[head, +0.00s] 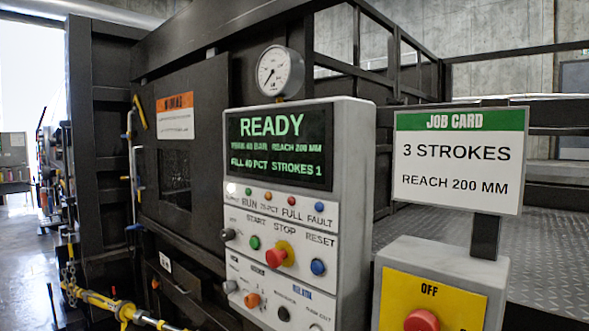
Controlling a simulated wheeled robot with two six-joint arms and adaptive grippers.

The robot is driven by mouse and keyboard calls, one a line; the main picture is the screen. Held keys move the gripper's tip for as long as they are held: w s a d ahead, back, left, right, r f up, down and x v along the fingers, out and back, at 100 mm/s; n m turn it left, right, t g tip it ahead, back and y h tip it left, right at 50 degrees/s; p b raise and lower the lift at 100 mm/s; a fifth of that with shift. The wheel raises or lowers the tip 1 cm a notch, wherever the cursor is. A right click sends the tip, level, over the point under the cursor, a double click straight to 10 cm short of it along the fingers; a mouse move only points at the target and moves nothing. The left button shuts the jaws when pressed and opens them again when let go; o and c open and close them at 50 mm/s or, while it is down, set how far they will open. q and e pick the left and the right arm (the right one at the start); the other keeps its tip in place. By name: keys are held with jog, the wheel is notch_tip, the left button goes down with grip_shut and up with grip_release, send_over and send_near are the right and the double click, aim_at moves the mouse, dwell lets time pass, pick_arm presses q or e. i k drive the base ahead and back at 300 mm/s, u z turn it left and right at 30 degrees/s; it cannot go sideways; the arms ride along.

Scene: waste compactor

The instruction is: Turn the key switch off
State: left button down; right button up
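A grey control box (354,180) faces me with a lit screen (279,146) reading READY. Either may be the key switch; the labels are too small to tell, and so is any turned position. Between and beside them are a green start button (254,243), a red stop button on a yellow collar (279,254) and a blue reset button (318,267). Neither of my grippers is in view.
A yellow plate (455,306) marked OFF with a red knob (421,321) is on a grey box at lower right. Above it stands a job card (458,160). A pressure gauge (280,72) tops the control box. A yellow bar (105,303) crosses the lower left.

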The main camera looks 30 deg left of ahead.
aim_at(227, 234)
jog(key=u, duration=1.5)
jog(key=i, duration=0.65)
jog(key=z, duration=0.15)
